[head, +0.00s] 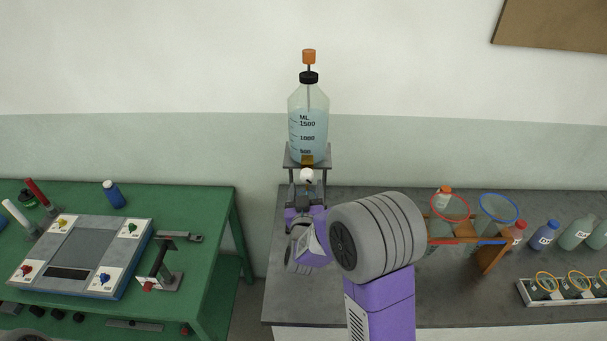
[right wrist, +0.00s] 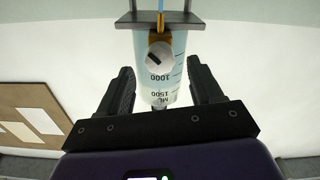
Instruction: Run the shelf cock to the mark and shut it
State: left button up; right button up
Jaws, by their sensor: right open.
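The shelf cock shows in the head view as a small white knob (head: 307,175) under a yellow-brown fitting (head: 307,160) at the shelf's front. In the right wrist view, which is upside down, the round white knob (right wrist: 160,57) bears a slanting black bar. A clear bottle (head: 308,125) of pale blue liquid stands on the small grey shelf (head: 290,160), with markings 500, 1000 and 1500. My right gripper (head: 305,204) is open just in front of the cock, the knob in line with the gap between its fingers (right wrist: 163,75), apparently untouched. My left gripper is not in view.
The grey bench (head: 330,311) on the right carries a wooden rack (head: 489,258) with red and blue rings, bottles, and a white tray (head: 567,297). A green table (head: 213,203) on the left holds a panel box (head: 83,247). A gap separates the two.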

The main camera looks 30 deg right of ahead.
aim_at(306, 180)
jog(key=shift+x, duration=2.4)
jog(key=c, duration=1)
jog(key=shift+f+m+b, duration=0.15)
jog(key=shift+m+b, duration=0.35)
jog(key=shift+b, duration=0.1)
jog(key=shift+c, duration=0.2)
jog(key=m+b, duration=0.5)
jog(key=b, duration=0.2)
jog(key=shift+f, duration=0.1)
jog(key=shift+a+m+b, duration=0.1)
jog(key=shift+m+b, duration=1.3)
jog(key=shift+m, duration=0.2)
jog(key=shift+r, duration=0.2)
